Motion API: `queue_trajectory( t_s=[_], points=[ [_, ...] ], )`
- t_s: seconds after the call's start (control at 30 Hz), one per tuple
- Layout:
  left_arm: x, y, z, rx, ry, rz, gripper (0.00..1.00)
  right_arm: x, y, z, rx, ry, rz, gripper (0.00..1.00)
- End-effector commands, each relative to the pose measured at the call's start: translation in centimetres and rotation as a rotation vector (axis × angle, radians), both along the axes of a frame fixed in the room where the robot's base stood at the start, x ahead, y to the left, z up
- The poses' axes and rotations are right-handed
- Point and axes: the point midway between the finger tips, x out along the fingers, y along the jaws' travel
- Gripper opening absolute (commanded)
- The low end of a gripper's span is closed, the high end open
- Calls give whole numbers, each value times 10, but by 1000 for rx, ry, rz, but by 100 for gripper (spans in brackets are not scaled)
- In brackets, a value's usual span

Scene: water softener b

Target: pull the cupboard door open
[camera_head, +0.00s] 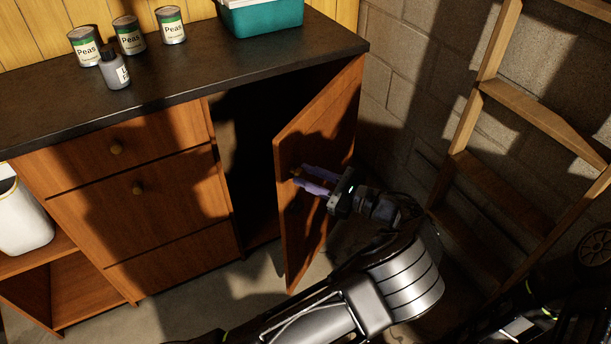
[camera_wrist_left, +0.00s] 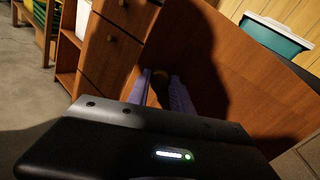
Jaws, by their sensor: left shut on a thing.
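The wooden cupboard door (camera_head: 335,115) stands swung well out from the cabinet, hinged on its right side, with the dark cupboard interior (camera_head: 250,150) showing behind it. My left gripper (camera_head: 308,178) is at the door's outer face near its free edge. Its purple fingers are shut on the small round knob (camera_wrist_left: 160,80), which is partly hidden between them. In the left wrist view the door (camera_wrist_left: 235,75) fills the middle, beyond the fingers (camera_wrist_left: 166,92). My right gripper is not in view.
Drawers (camera_head: 150,190) with round knobs are left of the opening. A wooden ladder (camera_head: 465,120) leans at the block wall on the right.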

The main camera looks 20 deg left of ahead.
Motion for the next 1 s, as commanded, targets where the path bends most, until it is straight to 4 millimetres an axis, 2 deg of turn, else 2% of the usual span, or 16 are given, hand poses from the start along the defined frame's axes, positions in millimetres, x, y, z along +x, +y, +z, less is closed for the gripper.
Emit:
queue_trajectory(
  t_s=[0.03, 0.07, 0.3, 0.67, 0.77, 1.0],
  points=[
    [0, 0, 1, -1, -2, 1, 0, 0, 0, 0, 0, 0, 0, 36],
    [0, 0, 1, -1, -2, 1, 29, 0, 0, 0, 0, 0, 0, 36],
    [0, 0, 0, 0, -1, 0, 48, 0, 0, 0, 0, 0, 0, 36],
    [0, -4, 0, 1, -1, -2, 48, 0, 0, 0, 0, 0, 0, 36],
    [-2, -13, 0, 4, -2, -3, 48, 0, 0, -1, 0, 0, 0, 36],
    [-9, -49, 0, 7, -4, -5, 48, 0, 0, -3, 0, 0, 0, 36]
  ],
)
